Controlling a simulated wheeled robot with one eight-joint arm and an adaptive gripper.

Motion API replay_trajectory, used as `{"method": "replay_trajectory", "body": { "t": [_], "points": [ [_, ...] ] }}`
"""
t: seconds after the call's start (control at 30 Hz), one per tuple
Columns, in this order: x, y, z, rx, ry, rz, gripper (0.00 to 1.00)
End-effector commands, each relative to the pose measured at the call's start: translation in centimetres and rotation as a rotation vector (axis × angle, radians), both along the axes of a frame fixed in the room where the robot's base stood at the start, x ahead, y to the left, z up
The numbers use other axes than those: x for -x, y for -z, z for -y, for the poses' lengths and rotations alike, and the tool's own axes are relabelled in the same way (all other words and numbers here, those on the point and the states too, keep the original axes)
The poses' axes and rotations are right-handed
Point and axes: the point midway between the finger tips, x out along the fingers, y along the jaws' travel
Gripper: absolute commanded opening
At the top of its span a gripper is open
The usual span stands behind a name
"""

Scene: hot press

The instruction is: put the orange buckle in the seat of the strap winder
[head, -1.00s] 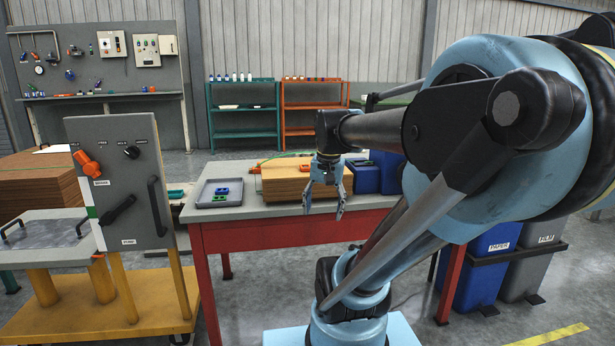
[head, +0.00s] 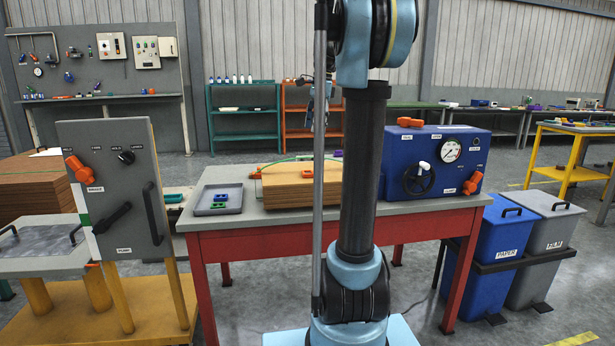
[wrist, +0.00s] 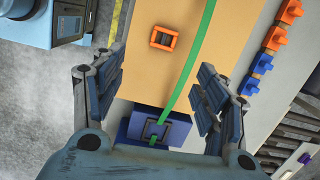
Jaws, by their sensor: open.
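The orange buckle (wrist: 163,38), a small square frame, lies flat on the tan stack (wrist: 150,75) in the wrist view, left of a green strap (wrist: 203,45). Near the bottom, a purple-blue block (wrist: 125,130) carries a dark rectangular frame (wrist: 153,131); the strap runs down to it. It may be the strap winder's seat; I cannot tell for certain. My gripper (wrist: 162,72) is open and empty, its fingers spread left and right, with the buckle beyond the fingertips, apart from them. In the head view my arm hides most of the gripper.
A grey tray (head: 235,192) with green and blue buckles sits left of the stack (head: 285,188) on the red-framed table. A blue machine (head: 440,150) with a gauge stands right. Orange and blue clips (wrist: 267,64) line the right in the wrist view. A grey lever panel (head: 120,220) stands left.

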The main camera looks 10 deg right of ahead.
Motion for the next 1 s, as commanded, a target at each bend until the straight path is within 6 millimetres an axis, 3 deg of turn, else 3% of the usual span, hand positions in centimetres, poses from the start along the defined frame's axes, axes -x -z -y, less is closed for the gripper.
{"method": "replay_trajectory", "body": {
  "t": [0.13,0.27,0.8,1.0],
  "points": [
    [-1.4,-0.6,0.4,-0.006,0.058,-0.016,0.67],
    [-1.6,0.2,0.5,-0.007,0.073,-0.019,0.67],
    [-1.5,9.2,-0.5,-0.007,0.074,-0.017,0.67],
    [-1.5,11.1,-0.8,-0.007,0.074,-0.017,0.67]
  ]
}}
